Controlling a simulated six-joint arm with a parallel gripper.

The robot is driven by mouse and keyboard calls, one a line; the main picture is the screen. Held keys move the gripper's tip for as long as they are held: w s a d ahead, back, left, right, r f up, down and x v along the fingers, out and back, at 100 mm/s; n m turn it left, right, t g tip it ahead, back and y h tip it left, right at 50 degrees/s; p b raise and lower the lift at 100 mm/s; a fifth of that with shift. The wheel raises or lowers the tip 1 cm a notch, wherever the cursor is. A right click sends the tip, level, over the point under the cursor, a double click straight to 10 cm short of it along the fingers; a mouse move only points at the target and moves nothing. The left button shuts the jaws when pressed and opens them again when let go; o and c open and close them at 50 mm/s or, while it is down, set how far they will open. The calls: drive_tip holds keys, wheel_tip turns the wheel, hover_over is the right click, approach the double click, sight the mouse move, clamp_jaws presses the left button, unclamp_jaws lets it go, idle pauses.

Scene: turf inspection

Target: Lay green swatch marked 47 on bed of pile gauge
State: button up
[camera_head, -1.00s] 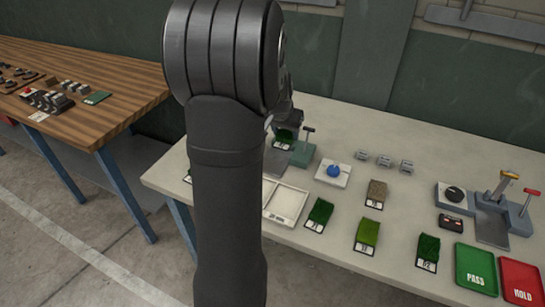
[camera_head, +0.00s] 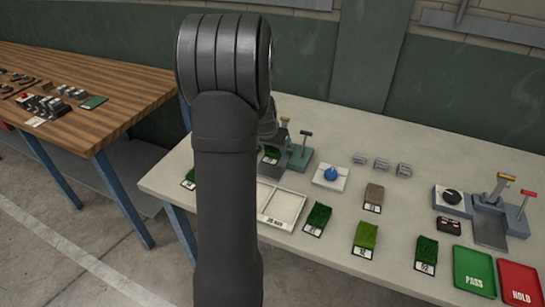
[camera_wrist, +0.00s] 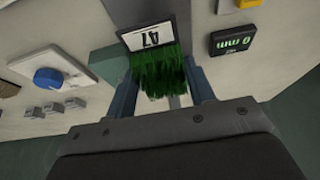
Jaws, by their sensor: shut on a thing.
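My gripper (camera_wrist: 161,92) is shut on the green swatch marked 47 (camera_wrist: 155,72), with a finger at each side of its tufts. Its white label faces the wrist camera. In the head view the swatch (camera_head: 270,155) shows partly behind my arm, at the grey and green lever device that looks like the pile gauge (camera_head: 300,153). A grey strip, seemingly the gauge bed, shows behind the swatch in the wrist view. I cannot tell whether the swatch touches it. A black display (camera_wrist: 232,40) reading 0 mm is to the right.
A blue-knob device (camera_head: 331,176) and several grey blocks (camera_head: 382,164) stand to the right. A white tray (camera_head: 262,222) and several swatches (camera_head: 365,236) lie in front. Another lever device (camera_head: 490,222), a green PASS tray (camera_head: 459,255) and a red HOLD tray (camera_head: 506,270) are at far right.

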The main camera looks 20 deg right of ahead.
sight(273, 157)
drive_tip(key=shift+w+a+f, duration=0.1)
drive_tip(key=shift+w+f, duration=0.05)
drive_tip(key=shift+f, duration=1.95)
drive_tip(key=shift+f, duration=0.15)
drive_tip(key=o, duration=0.7)
drive_tip(key=shift+c, duration=0.2)
drive_tip(key=v, duration=1.2)
